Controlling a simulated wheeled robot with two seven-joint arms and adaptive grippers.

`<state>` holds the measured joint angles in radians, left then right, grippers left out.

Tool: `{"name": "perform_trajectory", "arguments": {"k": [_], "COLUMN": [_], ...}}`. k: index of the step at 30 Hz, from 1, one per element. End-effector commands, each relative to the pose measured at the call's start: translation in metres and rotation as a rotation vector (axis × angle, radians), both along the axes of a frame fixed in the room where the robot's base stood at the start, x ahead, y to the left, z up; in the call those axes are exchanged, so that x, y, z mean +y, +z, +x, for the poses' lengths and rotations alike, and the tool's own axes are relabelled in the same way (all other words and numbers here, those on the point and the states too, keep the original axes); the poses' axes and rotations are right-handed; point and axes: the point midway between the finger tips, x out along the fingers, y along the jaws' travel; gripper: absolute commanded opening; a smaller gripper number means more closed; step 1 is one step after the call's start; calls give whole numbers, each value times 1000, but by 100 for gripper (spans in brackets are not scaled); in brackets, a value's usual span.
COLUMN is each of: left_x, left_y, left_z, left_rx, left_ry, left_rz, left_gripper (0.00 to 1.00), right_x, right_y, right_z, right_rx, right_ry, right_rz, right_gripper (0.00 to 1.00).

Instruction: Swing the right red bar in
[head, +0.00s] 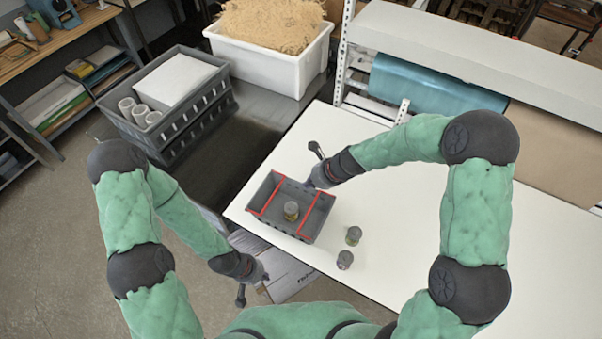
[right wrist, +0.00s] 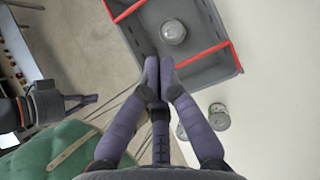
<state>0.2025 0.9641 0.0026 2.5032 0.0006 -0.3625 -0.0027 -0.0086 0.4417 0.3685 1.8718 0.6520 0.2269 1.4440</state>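A grey crate (head: 278,226) stands on the white table near its left edge. The right red bar (head: 316,214) runs across the crate's right end; the left red bar (head: 267,197) runs across its left end. A jar with a grey lid (head: 291,209) stands inside. My right gripper (head: 312,183) is at the crate's far right corner. In the right wrist view its fingers (right wrist: 159,64) are together and look empty, overlapping the crate wall beside the right red bar (right wrist: 203,54). Contact is unclear. My left gripper (head: 262,276) hangs off the table's front edge; its fingers are unclear.
Two jars (head: 353,236) (head: 344,260) stand on the table right of the crate. A grey crate with white rolls (head: 185,125) and a white bin of kraft filling (head: 300,75) stand behind left. A paper roll rack (head: 425,85) lines the back. The table's right side is clear.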

Motion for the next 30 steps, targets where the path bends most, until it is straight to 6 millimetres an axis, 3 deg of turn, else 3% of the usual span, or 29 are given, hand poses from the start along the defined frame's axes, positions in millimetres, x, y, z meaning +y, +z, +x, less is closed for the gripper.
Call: {"name": "perform_trajectory", "arguments": {"k": [11, 30], "left_x": [0, 0], "left_y": [-1, -1], "left_z": [0, 0], "left_rx": [-1, -1], "left_ry": [0, 0], "left_rz": [0, 0], "left_gripper": [0, 0], "right_x": [24, 25], "right_y": [27, 29], "right_z": [14, 15], "right_rx": [0, 1], "right_ry": [1, -1], "right_rz": [0, -1], "right_gripper": [0, 0]}}
